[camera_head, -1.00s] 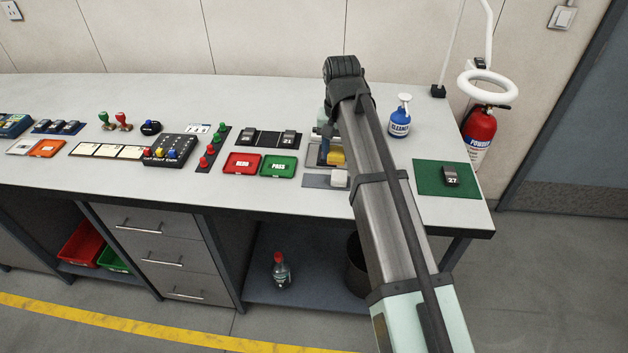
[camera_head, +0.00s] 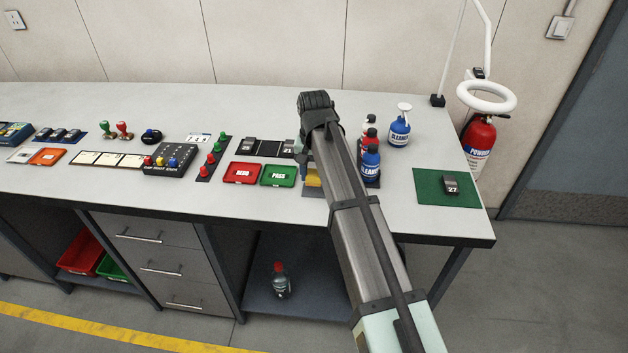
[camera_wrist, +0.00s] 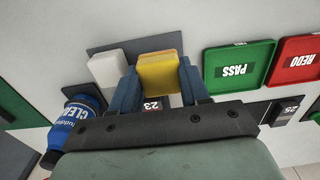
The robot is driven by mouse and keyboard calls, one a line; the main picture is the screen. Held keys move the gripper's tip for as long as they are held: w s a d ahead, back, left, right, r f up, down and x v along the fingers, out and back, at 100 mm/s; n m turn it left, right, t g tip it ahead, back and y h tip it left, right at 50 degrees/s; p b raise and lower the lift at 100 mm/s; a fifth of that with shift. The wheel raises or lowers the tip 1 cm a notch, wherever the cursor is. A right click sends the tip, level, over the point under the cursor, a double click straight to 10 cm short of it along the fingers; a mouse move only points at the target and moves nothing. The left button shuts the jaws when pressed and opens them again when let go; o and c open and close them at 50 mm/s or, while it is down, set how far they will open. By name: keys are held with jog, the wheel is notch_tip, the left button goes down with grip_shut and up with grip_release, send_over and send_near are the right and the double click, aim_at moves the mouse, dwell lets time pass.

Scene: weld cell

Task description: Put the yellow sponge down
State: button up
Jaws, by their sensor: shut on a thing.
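The yellow sponge (camera_wrist: 160,72) is between the two blue fingers of my gripper (camera_wrist: 158,84) in the wrist view, and they are shut on it. It is over or on a dark grey mat (camera_wrist: 112,48); I cannot tell if it touches. A white block (camera_wrist: 108,68) lies on the mat just left of the sponge. A dark block marked 23 (camera_wrist: 152,103) shows partly below the sponge, between the fingers. In the head view, only a piece of the yellow sponge (camera_head: 312,178) shows beside my arm, which hides the gripper's fingers.
The green PASS tray (camera_head: 278,175) and red REDO tray (camera_head: 242,173) lie left of the mat. Blue cleaner bottles (camera_head: 371,162) stand close right of my arm. A green mat with block 27 (camera_head: 451,185) lies further right, before clear bench.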

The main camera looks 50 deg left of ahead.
aim_at(314, 173)
jog(key=shift+f, duration=1.5)
jog(key=shift+f, duration=0.2)
jog(key=o, duration=1)
notch_tip(314, 173, up, 12)
jog(key=shift+r, duration=0.2)
